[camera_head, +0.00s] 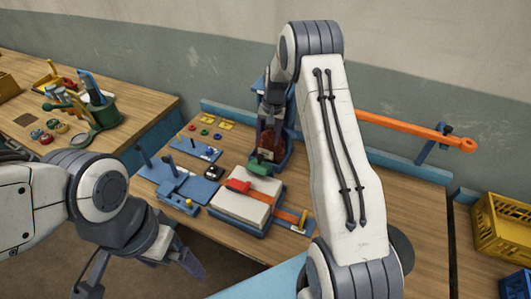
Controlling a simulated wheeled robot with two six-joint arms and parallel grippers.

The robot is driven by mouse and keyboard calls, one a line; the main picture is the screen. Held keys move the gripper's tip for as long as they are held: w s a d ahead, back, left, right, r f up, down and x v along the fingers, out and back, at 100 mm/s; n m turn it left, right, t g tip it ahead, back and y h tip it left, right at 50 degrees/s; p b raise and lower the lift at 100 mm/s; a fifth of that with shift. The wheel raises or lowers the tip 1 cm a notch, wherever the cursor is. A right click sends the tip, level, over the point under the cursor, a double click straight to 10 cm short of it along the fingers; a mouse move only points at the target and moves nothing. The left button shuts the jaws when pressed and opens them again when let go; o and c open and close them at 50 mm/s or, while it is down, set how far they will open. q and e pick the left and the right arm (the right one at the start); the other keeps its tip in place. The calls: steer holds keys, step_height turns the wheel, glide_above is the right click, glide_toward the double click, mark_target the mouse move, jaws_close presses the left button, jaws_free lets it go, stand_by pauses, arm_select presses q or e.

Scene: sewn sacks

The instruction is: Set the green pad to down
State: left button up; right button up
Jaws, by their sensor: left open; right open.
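The green pad (259,169) is a small rounded piece at the front foot of a dark red and blue upright device (269,148) at the back middle of the workbench. I cannot tell from this view whether it is up or down. My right arm arches over the bench, and its dark wrist and gripper (272,100) point down just above that device, above the pad. Its fingertips are hard to make out against the device; the gripper is open. My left gripper (142,272) is open and empty at the lower left, in front of the bench edge, well away from the pad.
A white block with an orange strap (243,207) and a red piece (238,186) lies in front of the pad. Blue fixtures (188,188) stand left of it. A long orange bar (415,129) extends right. A yellow crate (503,228) is at far right.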

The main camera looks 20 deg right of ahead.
steer(key=shift+s+d+r+b, duration=0.15)
steer(key=shift+r+b, duration=0.15)
steer(key=shift+r, duration=0.8)
steer(key=shift+s+d+r+b, duration=0.1)
steer(key=shift+r+b, duration=0.15)
steer(key=shift+r, duration=0.8)
steer(key=c, duration=0.4)
steer(key=shift+m, duration=0.4)
steer(key=c, duration=0.5)
steer(key=shift+s+d+r+m, duration=0.1)
steer(key=shift+r+m, duration=0.05)
steer(key=shift+m, duration=0.65)
jaws_close()
step_height(320, 180, down, 9)
steer(key=a+m+p, duration=0.1)
steer(key=m+p, duration=0.2)
steer(key=m, duration=0.2)
steer(key=shift+s+m+y, duration=0.25)
steer(key=shift+m+y, duration=0.05)
steer(key=shift+m, duration=0.1)
